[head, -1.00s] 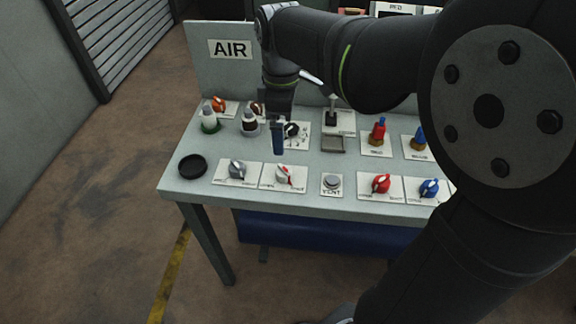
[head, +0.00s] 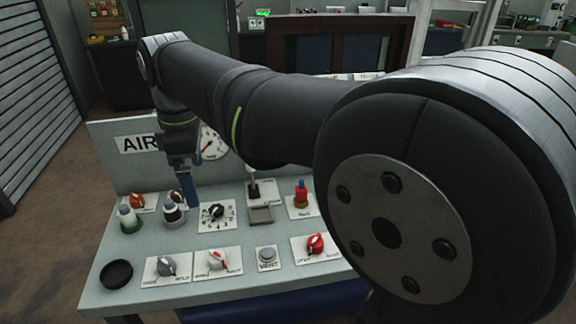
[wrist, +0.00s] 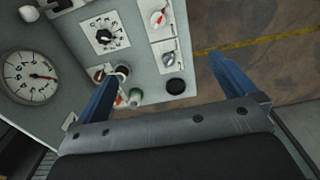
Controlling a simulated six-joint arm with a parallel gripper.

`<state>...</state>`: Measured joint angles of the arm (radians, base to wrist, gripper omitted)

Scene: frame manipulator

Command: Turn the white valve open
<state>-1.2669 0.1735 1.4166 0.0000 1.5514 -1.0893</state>
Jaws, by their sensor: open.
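A white knob with red parts (head: 218,260) sits on a white plate in the front row of the bench; it also shows in the wrist view (wrist: 158,18). A grey knob with a pale pointer (head: 167,265) sits left of it, and in the wrist view it lies below it (wrist: 168,58). I cannot tell for sure which one is the white valve. My gripper (head: 191,202) has blue fingers and is above the back left part of the bench, apart from both knobs. In the wrist view its fingers (wrist: 167,66) are wide apart with nothing gripped.
A dark-topped bottle (head: 173,211) and a white bottle with a green base (head: 129,218) stand at the back left. A black dial (head: 217,214), vent button (head: 267,256), red knob (head: 315,244) and black dish (head: 116,274) are nearby. A gauge (wrist: 30,77) is on the upright panel.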

